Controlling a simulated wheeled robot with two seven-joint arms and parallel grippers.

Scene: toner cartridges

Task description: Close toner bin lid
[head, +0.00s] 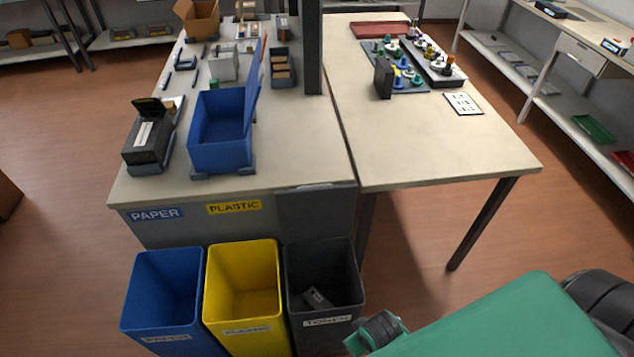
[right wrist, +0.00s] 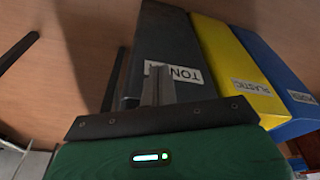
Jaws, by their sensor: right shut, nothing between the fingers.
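The toner bin (head: 347,327) is dark grey, with a white toner label, and stands at the right end of a row of three bins. Its top is open, and a dark cartridge-like item (head: 318,298) lies inside. A dark grey panel (head: 315,205), seemingly its lid, stands upright behind it against the table front. In the right wrist view, the toner bin (right wrist: 170,35) shows its labelled face upside down. My right gripper (right wrist: 158,85) is shut and empty, in front of that label; I cannot tell whether it touches. My left gripper is not in view.
A yellow plastic bin (head: 242,312) and a blue paper bin (head: 160,310) stand left of the toner bin. The table (head: 265,187) behind holds a blue box (head: 220,155) and a black device (head: 146,150). Floor to the right is partly covered by my green arm.

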